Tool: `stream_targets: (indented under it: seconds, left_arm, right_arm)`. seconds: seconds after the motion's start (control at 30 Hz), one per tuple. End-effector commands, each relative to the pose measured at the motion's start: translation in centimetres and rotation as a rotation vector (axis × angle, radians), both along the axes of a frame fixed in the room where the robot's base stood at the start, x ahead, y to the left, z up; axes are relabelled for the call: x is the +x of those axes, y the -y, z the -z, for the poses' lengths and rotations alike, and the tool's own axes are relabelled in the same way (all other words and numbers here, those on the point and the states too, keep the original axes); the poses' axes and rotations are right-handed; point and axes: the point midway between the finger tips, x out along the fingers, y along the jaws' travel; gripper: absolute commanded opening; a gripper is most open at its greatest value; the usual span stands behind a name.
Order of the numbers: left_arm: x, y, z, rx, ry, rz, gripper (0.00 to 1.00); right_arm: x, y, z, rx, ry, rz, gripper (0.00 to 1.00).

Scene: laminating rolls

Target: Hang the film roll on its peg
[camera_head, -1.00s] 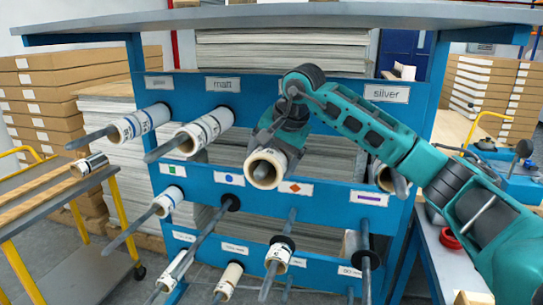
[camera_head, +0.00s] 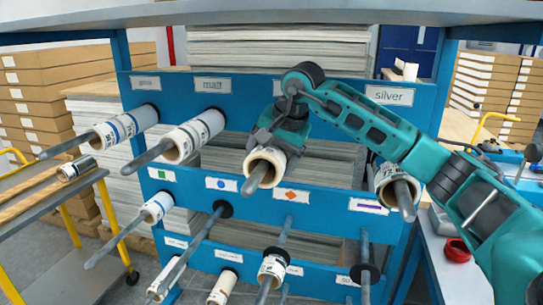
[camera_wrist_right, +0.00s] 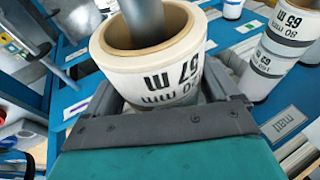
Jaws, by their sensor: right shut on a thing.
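The film roll (camera_head: 266,160), white with a brown cardboard core, is held at the upper rack row between the matt and silver labels. The grey peg (camera_head: 254,180) runs through its core and sticks out at the front. My right gripper (camera_head: 276,143) is shut on the roll from behind and above. In the right wrist view the roll (camera_wrist_right: 150,75) with its printed lettering sits between my jaws, and the peg (camera_wrist_right: 143,22) is inside its core. The peg's rear end is hidden by the roll and gripper. My left gripper is out of view.
Neighbouring pegs carry matt rolls (camera_head: 195,135) and other rolls (camera_head: 125,127) on the left, and a silver roll (camera_head: 388,182) on the right. Lower pegs (camera_head: 200,245) jut forward below. A yellow-framed cart (camera_head: 55,215) stands at left, a bench (camera_head: 440,265) at right.

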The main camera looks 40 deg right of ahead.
Motion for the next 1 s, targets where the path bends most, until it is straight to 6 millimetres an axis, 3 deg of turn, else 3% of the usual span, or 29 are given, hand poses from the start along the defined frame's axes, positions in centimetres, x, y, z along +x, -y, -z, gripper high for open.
stream_targets:
  seconds: [0.17,0.2,0.3,0.57,1.0]
  left_arm:
    - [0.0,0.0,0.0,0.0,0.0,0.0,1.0]
    - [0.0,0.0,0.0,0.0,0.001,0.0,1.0]
    - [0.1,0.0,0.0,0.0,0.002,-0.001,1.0]
    - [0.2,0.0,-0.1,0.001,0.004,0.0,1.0]
    - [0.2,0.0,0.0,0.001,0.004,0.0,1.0]
  right_arm:
    - [0.0,0.0,-0.1,0.0,0.002,0.0,0.47]
    - [0.0,0.0,-0.1,0.0,0.003,0.0,0.91]
    - [0.0,0.0,-0.1,0.0,0.002,0.0,1.0]
    - [-0.1,0.0,-0.3,-0.001,0.001,0.0,1.0]
    - [-3.0,0.2,-6.0,0.001,0.004,0.001,1.0]
